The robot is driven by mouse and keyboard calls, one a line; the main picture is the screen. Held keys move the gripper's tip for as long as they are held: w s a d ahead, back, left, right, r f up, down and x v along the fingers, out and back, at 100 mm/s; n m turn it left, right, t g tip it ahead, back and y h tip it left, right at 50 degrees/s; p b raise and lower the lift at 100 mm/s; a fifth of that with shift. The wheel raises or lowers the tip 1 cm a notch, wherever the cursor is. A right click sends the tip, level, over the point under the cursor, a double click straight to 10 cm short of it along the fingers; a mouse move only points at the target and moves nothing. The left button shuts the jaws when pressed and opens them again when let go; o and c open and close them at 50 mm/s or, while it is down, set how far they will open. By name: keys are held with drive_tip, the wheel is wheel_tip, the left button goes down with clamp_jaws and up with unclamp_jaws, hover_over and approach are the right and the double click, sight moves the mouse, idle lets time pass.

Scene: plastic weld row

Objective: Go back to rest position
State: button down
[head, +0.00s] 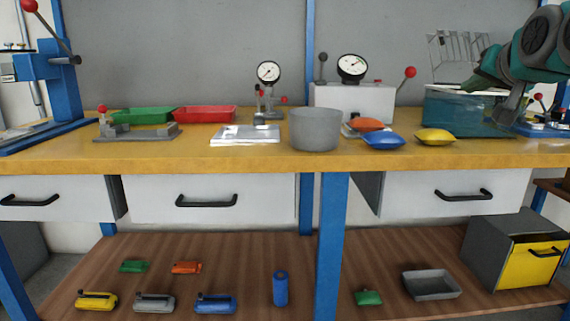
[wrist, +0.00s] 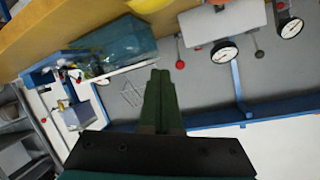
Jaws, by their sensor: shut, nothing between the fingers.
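My gripper (head: 474,83) is at the right of the head view, above the teal glass-like tank (head: 450,112) on the workbench. In the wrist view my gripper (wrist: 160,75) shows its green fingers pressed together with nothing between them. The tank also shows in the wrist view (wrist: 118,45), to the left of the fingers. My fingers look apart from the bench top in both views.
The yellow bench top (head: 190,158) holds a grey pot (head: 315,130), a blue pouch (head: 384,141), a yellow pouch (head: 435,136), an orange pouch (head: 367,124), a green tray (head: 145,116) and a red tray (head: 205,114). A gauge press (head: 352,100) stands behind.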

drive_tip(key=s+a+f+n+g+y+p, duration=0.1)
drive_tip(key=s+a+f+n+g+p, duration=0.3)
drive_tip(key=a+f, duration=0.55)
drive_tip(key=s+a+f+n+g+y+p, duration=0.1)
drive_tip(key=s+a+f+g+p, duration=0.15)
drive_tip(key=s+a+f, duration=0.5)
drive_tip(key=s+a+f+g+p, duration=0.1)
drive_tip(key=s+f+g, duration=0.3)
drive_tip(key=s+f, duration=0.5)
drive_tip(key=s+a+f+n+g+p, duration=0.1)
drive_tip(key=s+f+g, duration=0.4)
drive_tip(key=s+f, duration=0.5)
drive_tip(key=s+a+p, duration=0.1)
drive_tip(key=s, duration=0.4)
drive_tip(key=shift+a+p, duration=0.15)
drive_tip(key=shift+p, duration=0.15)
